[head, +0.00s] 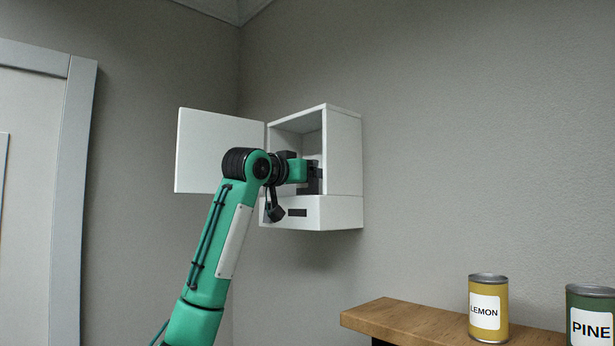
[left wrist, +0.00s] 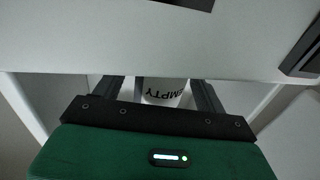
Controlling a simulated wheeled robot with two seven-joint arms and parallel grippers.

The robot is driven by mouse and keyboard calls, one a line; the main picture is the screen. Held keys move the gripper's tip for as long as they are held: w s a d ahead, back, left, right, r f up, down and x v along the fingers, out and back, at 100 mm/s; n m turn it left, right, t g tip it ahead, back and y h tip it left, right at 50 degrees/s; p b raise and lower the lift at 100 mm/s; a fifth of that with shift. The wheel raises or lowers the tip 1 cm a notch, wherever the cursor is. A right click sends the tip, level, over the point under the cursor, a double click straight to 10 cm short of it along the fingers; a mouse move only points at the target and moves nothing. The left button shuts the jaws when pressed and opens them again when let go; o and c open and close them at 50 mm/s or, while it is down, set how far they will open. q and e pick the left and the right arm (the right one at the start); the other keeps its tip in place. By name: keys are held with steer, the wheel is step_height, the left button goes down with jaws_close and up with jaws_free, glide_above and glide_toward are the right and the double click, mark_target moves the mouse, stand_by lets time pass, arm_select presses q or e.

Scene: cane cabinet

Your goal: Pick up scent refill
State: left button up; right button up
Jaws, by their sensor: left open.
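A white can marked EMPTY (left wrist: 165,92) shows in the left wrist view, with its label upside down. My left gripper (left wrist: 166,84) is open, with one finger on each side of this can. Whether the fingers touch it I cannot tell. In the head view my left gripper (head: 316,176) reaches into the open white wall cabinet (head: 344,160), and the can is hidden there. A yellow can marked LEMON (head: 488,309) and a green can marked PINE (head: 591,318) stand upright on a wooden shelf (head: 385,314) at the lower right, apart from the gripper. My right gripper is not in view.
The cabinet door (head: 212,150) stands open to the left. The cabinet's lower front has a dark slot (head: 297,212). A grey panelled door or frame (head: 70,180) is at the far left. The space between cabinet and shelf is clear.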

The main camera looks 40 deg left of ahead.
arm_select(q)
steer(key=shift+s, duration=0.15)
steer(key=c, duration=1.1)
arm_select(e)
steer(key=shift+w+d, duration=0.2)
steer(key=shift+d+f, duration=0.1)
arm_select(q)
steer(key=shift+r, duration=0.1)
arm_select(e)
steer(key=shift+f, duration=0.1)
